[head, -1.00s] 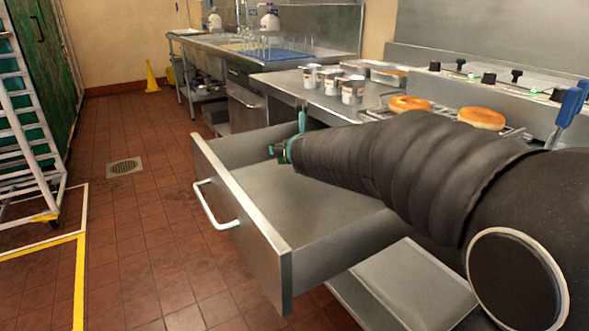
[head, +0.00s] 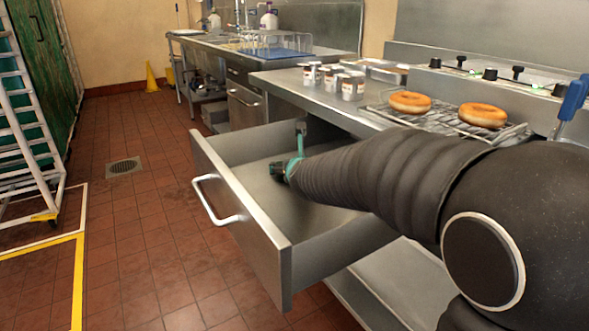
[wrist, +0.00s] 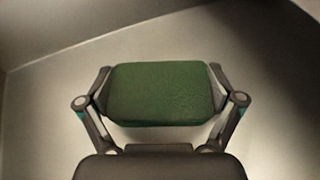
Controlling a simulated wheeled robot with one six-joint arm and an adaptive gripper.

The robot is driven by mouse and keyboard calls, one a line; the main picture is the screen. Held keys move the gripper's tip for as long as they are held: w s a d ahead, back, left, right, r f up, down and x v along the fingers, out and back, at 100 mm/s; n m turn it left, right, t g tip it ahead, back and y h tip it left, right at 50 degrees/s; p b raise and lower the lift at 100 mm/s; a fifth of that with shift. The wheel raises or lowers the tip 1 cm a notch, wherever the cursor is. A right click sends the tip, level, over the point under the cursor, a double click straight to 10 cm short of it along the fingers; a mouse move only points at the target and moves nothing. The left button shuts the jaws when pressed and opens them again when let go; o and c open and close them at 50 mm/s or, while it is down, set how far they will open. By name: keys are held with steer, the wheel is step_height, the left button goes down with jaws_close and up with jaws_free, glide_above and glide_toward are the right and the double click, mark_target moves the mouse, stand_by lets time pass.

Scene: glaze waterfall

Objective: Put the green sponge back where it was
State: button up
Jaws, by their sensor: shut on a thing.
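The green sponge (wrist: 160,92) sits between the two fingers of my gripper (wrist: 160,95) in the wrist view, with a finger touching each side. My gripper is shut on it. Bare metal of the drawer shows around the sponge there; I cannot tell whether the sponge touches the drawer floor. In the head view my arm reaches into the open metal drawer (head: 245,215), and part of my gripper (head: 290,160) shows inside it near the back. The sponge is hidden in the head view.
Above the drawer, the counter (head: 285,85) holds several small cans (head: 350,87) and a wire rack with two doughnuts (head: 410,102), (head: 483,115). The drawer's front panel and handle (head: 215,205) stick out over the tiled floor (head: 125,230).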

steer(key=shift+f, duration=0.2)
steer(key=o, duration=0.5)
steer(key=shift+r, duration=0.1)
steer(key=shift+o, duration=0.2)
steer(key=shift+r, duration=0.1)
steer(key=shift+r, duration=0.15)
steer(key=p+v, duration=0.1)
steer(key=v, duration=1.1)
